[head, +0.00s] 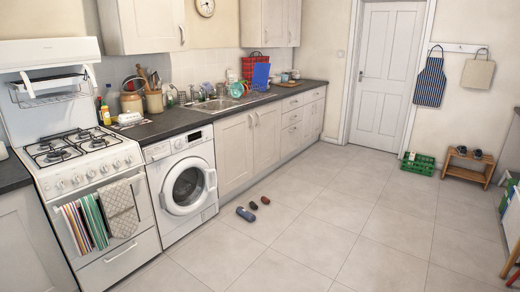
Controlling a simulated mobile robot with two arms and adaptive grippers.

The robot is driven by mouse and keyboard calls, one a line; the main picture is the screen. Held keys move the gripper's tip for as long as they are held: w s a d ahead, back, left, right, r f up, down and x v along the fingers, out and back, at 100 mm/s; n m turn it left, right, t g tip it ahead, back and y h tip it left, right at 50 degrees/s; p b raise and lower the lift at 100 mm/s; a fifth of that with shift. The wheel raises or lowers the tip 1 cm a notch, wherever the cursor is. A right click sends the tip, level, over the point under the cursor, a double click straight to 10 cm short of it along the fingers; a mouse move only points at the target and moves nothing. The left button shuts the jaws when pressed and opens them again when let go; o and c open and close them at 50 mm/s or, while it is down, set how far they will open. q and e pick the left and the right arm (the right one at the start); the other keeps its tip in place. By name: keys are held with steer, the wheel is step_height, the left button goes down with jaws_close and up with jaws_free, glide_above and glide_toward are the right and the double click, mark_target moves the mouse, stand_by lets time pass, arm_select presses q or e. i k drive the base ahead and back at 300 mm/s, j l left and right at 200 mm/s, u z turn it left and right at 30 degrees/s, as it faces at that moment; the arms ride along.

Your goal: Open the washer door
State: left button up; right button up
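The washer (182,185) is white and stands under the dark counter, between the stove and the cream cabinets. Its round front door (188,187) has a white ring and dark glass. The door looks shut, flush with the washer front. A handle piece (212,180) shows at the right side of the ring. The control panel with a dial runs along the top of the washer front. Neither of my grippers shows in the head view.
The stove (90,170) with hanging towels (84,222) stands left of the washer. A green crate (418,164) and a small wooden bench (468,166) are farther back. The tiled floor (320,240) is otherwise mostly clear.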

mark_target(168, 200)
steer(key=i, duration=2.8)
